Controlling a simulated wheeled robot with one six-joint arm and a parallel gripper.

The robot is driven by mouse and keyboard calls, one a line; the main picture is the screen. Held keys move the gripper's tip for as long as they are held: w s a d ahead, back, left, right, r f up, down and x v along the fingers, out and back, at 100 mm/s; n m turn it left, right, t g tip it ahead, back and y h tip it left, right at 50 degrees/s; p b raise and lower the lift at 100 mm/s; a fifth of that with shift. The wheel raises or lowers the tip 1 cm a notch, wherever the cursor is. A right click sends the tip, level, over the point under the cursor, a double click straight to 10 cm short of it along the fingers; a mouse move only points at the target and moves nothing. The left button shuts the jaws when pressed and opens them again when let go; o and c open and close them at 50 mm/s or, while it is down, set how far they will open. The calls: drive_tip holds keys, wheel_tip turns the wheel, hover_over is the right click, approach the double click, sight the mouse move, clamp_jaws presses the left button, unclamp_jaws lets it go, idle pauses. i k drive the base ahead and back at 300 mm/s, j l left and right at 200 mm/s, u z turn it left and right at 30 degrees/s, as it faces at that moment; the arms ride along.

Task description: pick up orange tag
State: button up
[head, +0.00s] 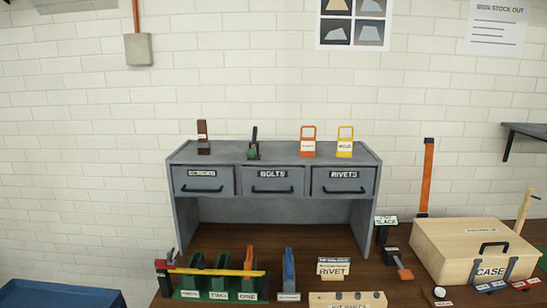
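An orange tag (308,142) stands on top of the grey drawer unit (275,212), right of its middle. It has an open orange loop at the top and a white label, too small to read, below. A similar yellow tag (345,141) stands just to its right, with a narrow gap between them. My gripper is not in view.
A brown item (203,138) and a dark green item (254,145) stand left on the unit's top. In front are a green rack (212,285) with a yellow bar across it, a RIVET sign (333,269) and a wooden case (465,250). Space above the tags is clear.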

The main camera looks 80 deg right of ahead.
sight(308, 145)
drive_tip(key=z, duration=2.8)
